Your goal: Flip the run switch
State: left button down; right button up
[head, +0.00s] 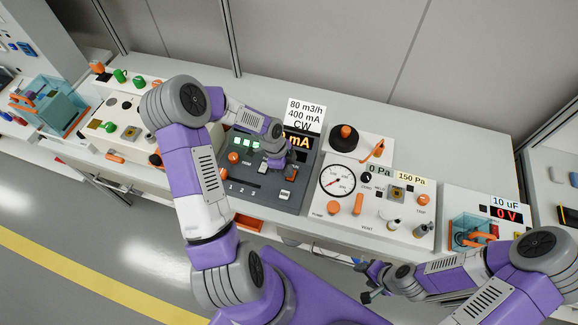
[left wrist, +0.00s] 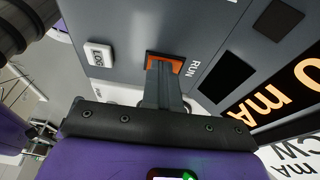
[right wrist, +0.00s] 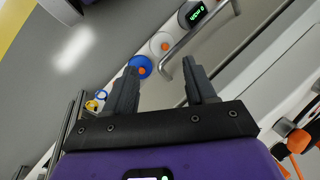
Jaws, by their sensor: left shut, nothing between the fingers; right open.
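The run switch (left wrist: 179,62) is an orange-framed piece beside the RUN label (left wrist: 193,68) on a dark grey panel in the left wrist view. My left gripper (left wrist: 164,68) is shut and empty, with its fingertips right at the switch and covering much of it; I cannot tell whether they touch.
A white LOC button (left wrist: 98,55) sits near the switch. An mA display (head: 299,142) is at the panel's back. A white panel with a round gauge (head: 338,181) and several knobs stands to the right. The floor in front is clear.

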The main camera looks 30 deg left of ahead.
pick_arm(q)
jog(key=shift+r, duration=0.1)
jog(key=r+p, duration=0.4)
jog(key=r, duration=0.1)
jog(key=shift+w, duration=0.2)
jog(key=p+v, duration=0.1)
jog(key=v, duration=0.7)
jog(key=shift+w+a+r, duration=0.3)
jog(key=shift+w+a, duration=0.2)
jog(key=shift+w, duration=0.15)
jog(key=shift+f, duration=0.1)
